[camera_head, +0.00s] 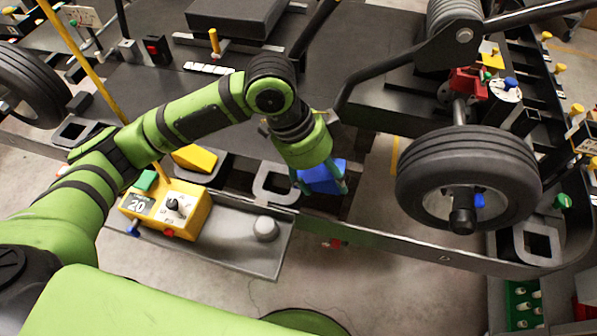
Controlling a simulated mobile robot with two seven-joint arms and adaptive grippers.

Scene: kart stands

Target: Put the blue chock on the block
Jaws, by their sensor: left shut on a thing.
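The blue chock (322,177) is between the fingers of my left gripper (320,184), near the middle of the view. My left gripper is shut on it from above, and the hand hides part of its top. The chock is just right of a grey square frame (262,184) at the kart's near edge. I cannot tell whether it touches anything below. A large dark flat block (237,14) lies at the top of the view; I cannot tell whether it is the task's block. My right gripper is not in view.
A yellow wedge (195,158) lies left of the square frame. A yellow control box (165,207) reading 20 stands on a grey tray (228,253) with a round knob. A kart wheel (505,165) stands to the right. A thin yellow pole (75,50) rises at the left.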

